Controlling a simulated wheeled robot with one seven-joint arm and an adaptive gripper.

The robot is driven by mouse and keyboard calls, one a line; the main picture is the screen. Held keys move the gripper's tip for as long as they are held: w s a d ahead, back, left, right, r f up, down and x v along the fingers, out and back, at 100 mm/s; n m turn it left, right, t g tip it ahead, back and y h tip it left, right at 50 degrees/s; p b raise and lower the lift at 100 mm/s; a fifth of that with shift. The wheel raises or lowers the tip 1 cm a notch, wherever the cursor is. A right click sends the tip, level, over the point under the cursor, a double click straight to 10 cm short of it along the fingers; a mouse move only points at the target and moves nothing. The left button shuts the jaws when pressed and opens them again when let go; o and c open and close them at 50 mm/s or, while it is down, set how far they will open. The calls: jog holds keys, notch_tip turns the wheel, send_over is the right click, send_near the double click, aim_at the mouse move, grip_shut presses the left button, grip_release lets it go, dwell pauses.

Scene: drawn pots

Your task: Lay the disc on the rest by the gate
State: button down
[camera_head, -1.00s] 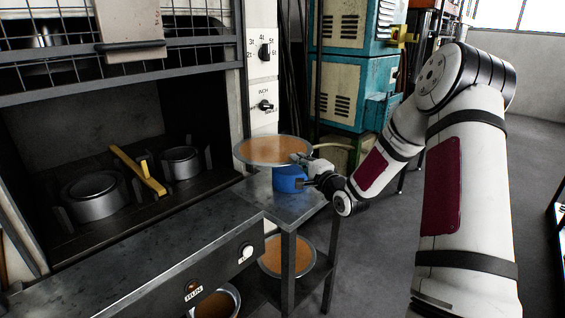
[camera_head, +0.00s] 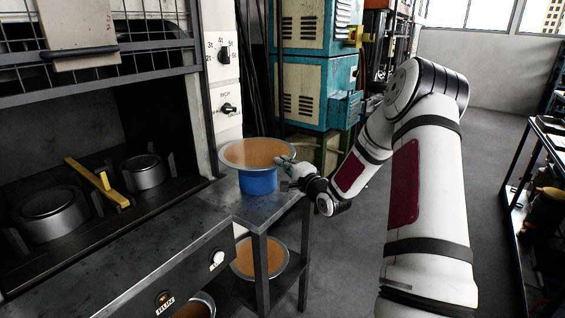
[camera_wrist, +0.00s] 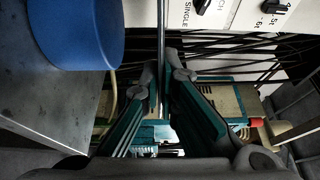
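The disc (camera_head: 255,152) is copper-brown with a grey rim and is held flat above the side table. The gate is a wire-mesh guard (camera_head: 130,55) on the press. A blue round stand (camera_head: 258,183) is on the side table (camera_head: 225,198), under the disc. My gripper (camera_head: 282,163) is shut on the disc's right rim. In the wrist view the disc (camera_wrist: 161,25) is a thin edge-on line between my fingers (camera_wrist: 163,80). The blue stand (camera_wrist: 75,30) is left of it with a narrow gap, so they look apart there. The stand's top is hidden in the head view.
Similar round brown pieces (camera_head: 259,257) are on the table's lower shelf. Grey pots (camera_head: 50,213) and a yellow bar (camera_head: 97,182) are inside the press. A teal cabinet (camera_head: 317,90) stands behind. A dark rack (camera_head: 540,190) is at far right; the floor between is clear.

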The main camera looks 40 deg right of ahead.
jog(key=shift+f+b, duration=0.9)
jog(key=shift+f, duration=2.1)
jog(key=c, duration=1.7)
grip_release()
jog(key=shift+s, duration=0.1)
jog(key=s, duration=1.1)
jog(key=shift+s+a+f, duration=0.15)
jog(key=shift+s+a, duration=0.15)
jog(key=shift+s, duration=0.1)
